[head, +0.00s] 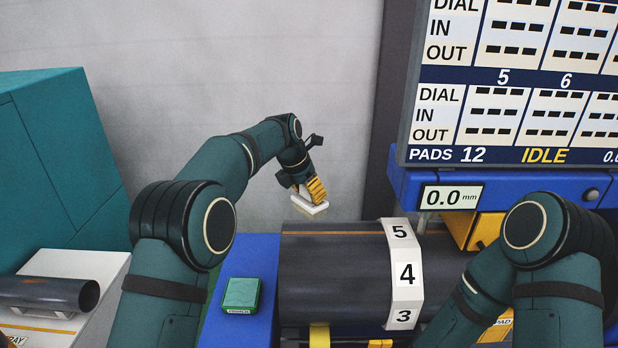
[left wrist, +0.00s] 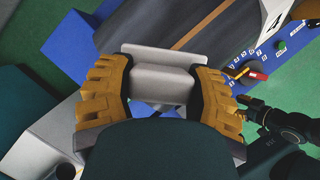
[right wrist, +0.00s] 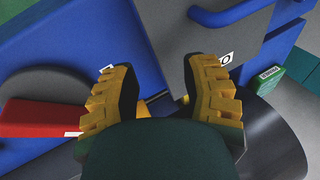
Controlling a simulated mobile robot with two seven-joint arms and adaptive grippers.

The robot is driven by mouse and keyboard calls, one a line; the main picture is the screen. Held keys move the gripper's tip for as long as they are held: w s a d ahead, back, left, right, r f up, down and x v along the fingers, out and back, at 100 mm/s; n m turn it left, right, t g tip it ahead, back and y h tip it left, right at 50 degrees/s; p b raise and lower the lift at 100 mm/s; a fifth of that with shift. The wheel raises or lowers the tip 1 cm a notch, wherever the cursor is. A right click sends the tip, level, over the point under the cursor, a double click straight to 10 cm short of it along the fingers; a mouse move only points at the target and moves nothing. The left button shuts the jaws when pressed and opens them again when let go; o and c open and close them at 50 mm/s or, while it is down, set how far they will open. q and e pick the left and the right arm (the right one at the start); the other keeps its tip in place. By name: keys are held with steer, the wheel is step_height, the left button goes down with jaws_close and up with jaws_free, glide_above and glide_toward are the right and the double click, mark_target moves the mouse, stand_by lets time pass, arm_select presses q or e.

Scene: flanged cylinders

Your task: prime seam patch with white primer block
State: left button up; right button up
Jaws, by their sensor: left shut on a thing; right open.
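The white primer block (head: 312,208) is held in my left gripper (head: 314,193), above the back upper side of the large dark cylinder (head: 335,280). In the left wrist view the block (left wrist: 160,80) sits between both yellow fingers (left wrist: 160,95). A thin brown stripe (head: 340,233) runs along the cylinder's top and also shows in the left wrist view (left wrist: 203,24); I cannot tell if it is the seam patch. The block appears apart from the surface. My right gripper (right wrist: 158,95) is open and empty in the right wrist view; the head view does not show its fingers.
A white ring numbered 5, 4, 3 (head: 404,274) wraps the cylinder. A green labelled block (head: 241,294) lies on the blue surface (head: 250,255) to its left. A smaller dark pipe (head: 50,294) rests on a pale stand at far left. A display board (head: 520,75) stands at right.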

arm_select(q)
steer(key=shift+s+r, duration=0.1)
steer(key=shift+r, duration=0.2)
arm_select(e)
steer(key=shift+r, duration=0.15)
arm_select(q)
steer(key=shift+s+d, duration=0.1)
arm_select(e)
steer(key=shift+s, duration=0.1)
arm_select(q)
step_height(320, 180, down, 2)
steer(key=shift+f, duration=0.25)
steer(key=shift+s+f+b, duration=0.15)
steer(key=shift+f+b, duration=0.35)
steer(key=shift+f, duration=0.4)
arm_select(e)
steer(key=shift+s+f, duration=0.1)
steer(key=shift+f, duration=0.4)
arm_select(q)
steer(key=shift+f+b, duration=0.55)
steer(key=shift+f, duration=0.3)
arm_select(e)
steer(key=shift+f, duration=0.55)
arm_select(q)
steer(key=shift+f+b, duration=0.4)
steer(key=shift+f, duration=0.75)
arm_select(e)
steer(key=shift+f, duration=0.4)
